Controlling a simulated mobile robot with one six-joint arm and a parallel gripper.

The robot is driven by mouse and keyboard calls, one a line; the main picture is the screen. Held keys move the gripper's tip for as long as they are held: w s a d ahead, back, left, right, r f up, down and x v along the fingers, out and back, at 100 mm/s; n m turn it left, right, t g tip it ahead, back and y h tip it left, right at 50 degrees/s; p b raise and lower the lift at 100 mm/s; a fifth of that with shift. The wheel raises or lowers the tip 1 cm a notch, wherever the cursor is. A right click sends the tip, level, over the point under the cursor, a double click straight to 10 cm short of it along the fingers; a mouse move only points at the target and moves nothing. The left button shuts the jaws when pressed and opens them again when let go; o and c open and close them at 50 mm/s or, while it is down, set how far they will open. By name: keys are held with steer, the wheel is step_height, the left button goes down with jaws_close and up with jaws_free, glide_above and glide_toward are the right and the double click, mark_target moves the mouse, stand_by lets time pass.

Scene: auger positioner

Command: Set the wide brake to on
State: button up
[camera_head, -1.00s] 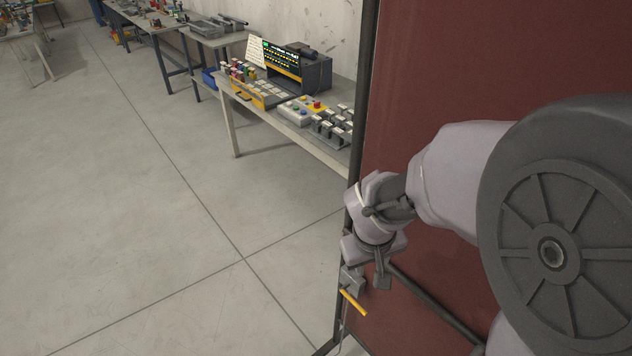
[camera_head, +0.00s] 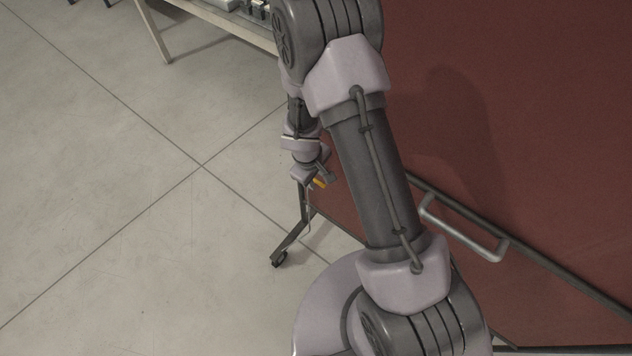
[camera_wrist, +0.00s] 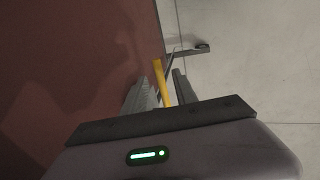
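My gripper (camera_head: 316,183) is low in front of the red panel, near its left edge. A yellow bar (camera_wrist: 161,83) lies between the two fingers in the wrist view; its end also shows at the gripper in the head view (camera_head: 320,183). The fingers stand close on both sides of the bar. I cannot tell whether they clamp it or whether it is fixed to something. No part can be made out for certain as the wide brake, and no on or off marking is legible.
The large red panel (camera_head: 520,120) fills the right side, with a grey handle (camera_head: 465,232) and a dark rail. Its foot (camera_head: 290,240) ends in a caster (camera_head: 279,259). A table (camera_head: 225,20) stands at the top. The floor on the left is clear.

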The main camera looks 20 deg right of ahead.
steer(key=shift+f, duration=0.5)
steer(key=shift+d, duration=0.1)
jaws_close()
stand_by(1.0)
